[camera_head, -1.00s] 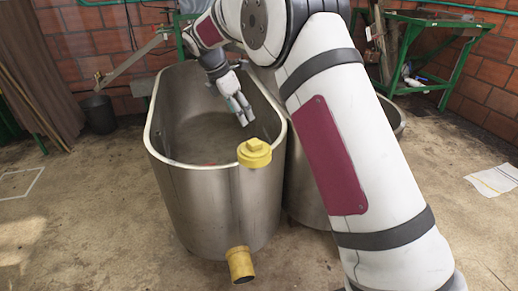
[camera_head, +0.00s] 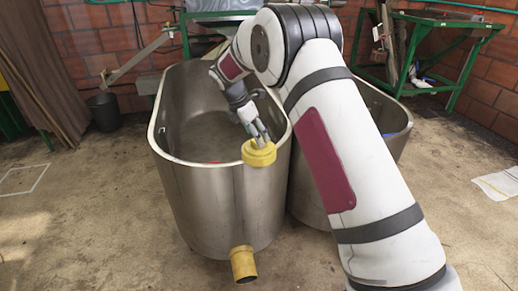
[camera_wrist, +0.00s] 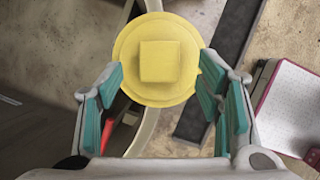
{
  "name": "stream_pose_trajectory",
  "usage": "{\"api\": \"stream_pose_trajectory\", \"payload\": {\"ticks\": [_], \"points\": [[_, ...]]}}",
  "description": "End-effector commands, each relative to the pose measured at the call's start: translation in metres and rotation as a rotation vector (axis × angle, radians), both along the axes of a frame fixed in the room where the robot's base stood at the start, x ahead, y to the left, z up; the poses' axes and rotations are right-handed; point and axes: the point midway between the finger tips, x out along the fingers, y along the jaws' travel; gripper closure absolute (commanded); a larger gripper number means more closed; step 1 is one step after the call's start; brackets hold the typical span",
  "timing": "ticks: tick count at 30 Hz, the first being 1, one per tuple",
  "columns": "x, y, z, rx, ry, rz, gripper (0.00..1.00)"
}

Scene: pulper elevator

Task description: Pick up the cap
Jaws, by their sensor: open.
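The yellow cap (camera_head: 258,153) is round with a raised square top and sits on the near rim of the left steel tank (camera_head: 215,185). In the wrist view the cap (camera_wrist: 160,60) fills the upper middle. My gripper (camera_head: 262,138) is above the cap in the head view and partly hides its top. In the wrist view my gripper (camera_wrist: 165,95) is open, with its teal finger pads on the left and right. The cap shows between and just beyond the fingertips, and nothing is held. I cannot tell whether a fingertip touches the cap's edge.
A yellow pipe (camera_head: 242,264) sticks out low at the tank's front. A second steel tank (camera_head: 385,120) stands close at the right, partly behind my arm. A small red thing (camera_wrist: 130,118) shows near the rim. Open floor lies left and in front.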

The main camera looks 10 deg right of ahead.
Motion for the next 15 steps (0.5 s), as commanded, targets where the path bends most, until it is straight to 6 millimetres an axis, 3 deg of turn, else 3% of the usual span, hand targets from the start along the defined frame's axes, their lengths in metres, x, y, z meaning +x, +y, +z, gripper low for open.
{"api": "stream_pose_trajectory", "payload": {"ticks": [6, 13, 15], "points": [[0.004, -0.01, -0.027, 0.0, 0.0, -0.001, 0.4], [0.005, -0.011, -0.028, 0.0, -0.001, -0.001, 0.4], [0.005, -0.011, -0.028, 0.0, 0.0, -0.001, 0.56]]}}
